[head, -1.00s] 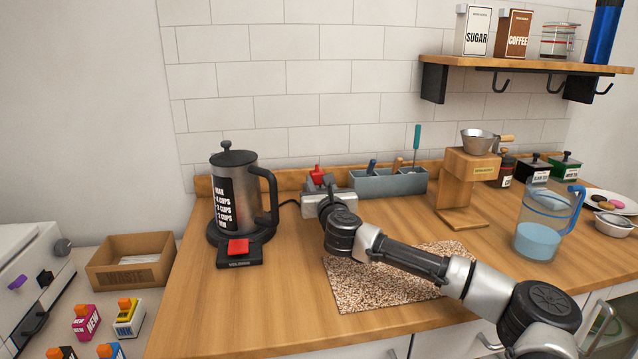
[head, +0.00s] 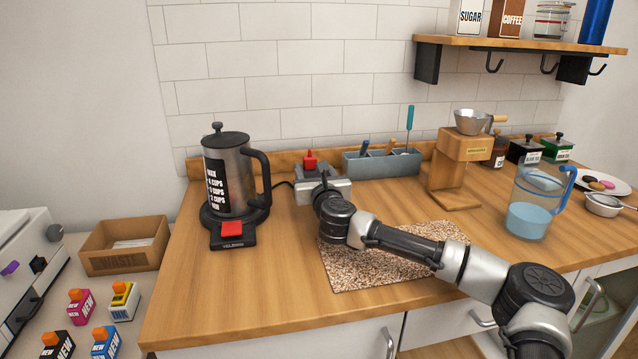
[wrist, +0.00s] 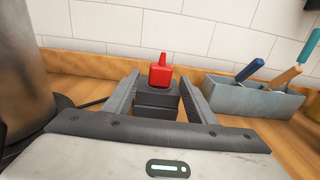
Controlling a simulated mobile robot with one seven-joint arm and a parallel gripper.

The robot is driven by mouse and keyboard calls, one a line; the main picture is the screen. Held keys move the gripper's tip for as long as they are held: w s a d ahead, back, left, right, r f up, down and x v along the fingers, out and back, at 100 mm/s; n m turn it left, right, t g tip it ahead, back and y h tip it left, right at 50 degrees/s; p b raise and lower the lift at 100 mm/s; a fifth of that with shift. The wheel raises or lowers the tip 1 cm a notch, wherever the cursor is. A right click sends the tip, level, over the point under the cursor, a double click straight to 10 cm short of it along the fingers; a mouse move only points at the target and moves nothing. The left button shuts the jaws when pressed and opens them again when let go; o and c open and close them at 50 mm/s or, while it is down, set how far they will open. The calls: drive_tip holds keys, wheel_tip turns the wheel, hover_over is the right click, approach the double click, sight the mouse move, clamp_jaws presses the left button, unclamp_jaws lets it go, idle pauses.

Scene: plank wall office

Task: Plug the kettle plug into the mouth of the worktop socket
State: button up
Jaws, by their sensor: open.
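A red piece with a narrow tip (head: 310,160) stands on a grey block (head: 313,173) at the back of the worktop, right of the kettle (head: 233,175). In the wrist view the red piece (wrist: 160,74) stands above stacked dark grey blocks (wrist: 157,102). I cannot tell which part is plug and which is socket. A dark cord (head: 283,184) runs from the kettle behind my gripper. My gripper (wrist: 160,80) is open, its two fingers either side of the dark blocks, with gaps showing. In the head view its pale body hides the lower front of the blocks.
A grey-blue tool holder (head: 381,164) stands close right of the blocks. A wooden dripper stand (head: 459,170) and a blue-handled jug (head: 533,205) are further right. A speckled mat (head: 370,273) lies under my arm. The front left worktop is clear.

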drive_tip(key=p+v, duration=0.2)
drive_tip(key=v, duration=1.4)
drive_tip(key=shift+s, duration=0.25)
drive_tip(key=shift+c, duration=0.2)
idle(0.9)
